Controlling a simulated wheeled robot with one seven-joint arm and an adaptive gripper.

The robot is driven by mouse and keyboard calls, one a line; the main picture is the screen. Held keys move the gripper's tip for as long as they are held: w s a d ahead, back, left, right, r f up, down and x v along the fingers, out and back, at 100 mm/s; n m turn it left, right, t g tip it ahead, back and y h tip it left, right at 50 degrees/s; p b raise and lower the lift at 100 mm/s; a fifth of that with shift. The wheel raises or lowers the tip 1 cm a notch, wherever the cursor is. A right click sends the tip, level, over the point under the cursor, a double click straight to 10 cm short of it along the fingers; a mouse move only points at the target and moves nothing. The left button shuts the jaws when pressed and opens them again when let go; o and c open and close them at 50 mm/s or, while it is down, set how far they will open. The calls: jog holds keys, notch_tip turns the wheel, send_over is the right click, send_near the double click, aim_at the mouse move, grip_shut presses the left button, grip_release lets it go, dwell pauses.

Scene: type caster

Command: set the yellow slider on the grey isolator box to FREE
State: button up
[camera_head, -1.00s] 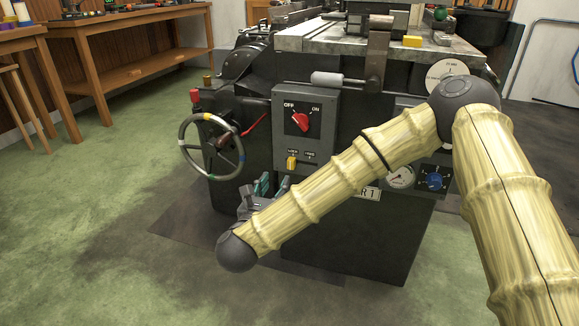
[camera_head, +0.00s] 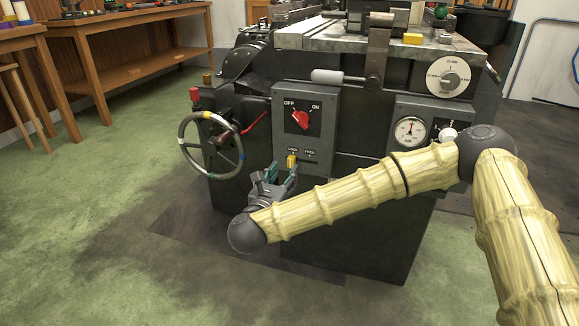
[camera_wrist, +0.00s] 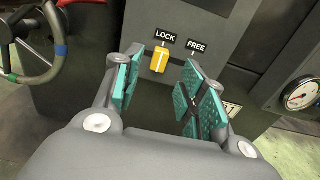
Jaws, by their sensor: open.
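The grey isolator box (camera_head: 318,100) is on the front of the machine, with a red OFF/ON knob (camera_head: 301,119) on it. The yellow slider (camera_head: 291,161) is low on the box. In the wrist view the slider (camera_wrist: 160,60) sits under the LOCK label (camera_wrist: 165,36), at the left end of its slot. The FREE label (camera_wrist: 197,46) is to its right. My gripper (camera_wrist: 158,92) is open, with teal pads on both fingers. The slider shows between and beyond the fingertips, nearer the left finger. My gripper (camera_head: 276,174) is just below the slider in the head view; I see no contact.
A handwheel (camera_head: 211,146) stands left of the box, with a red lever (camera_head: 254,126) between. A gauge (camera_head: 410,131) and a white knob (camera_head: 447,134) are to the right. A grey handle (camera_head: 328,76) projects above the box. The floor at left is clear.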

aim_at(290, 163)
jog(key=shift+b+x, duration=1.05)
jog(key=shift+x, duration=1.95)
grip_shut()
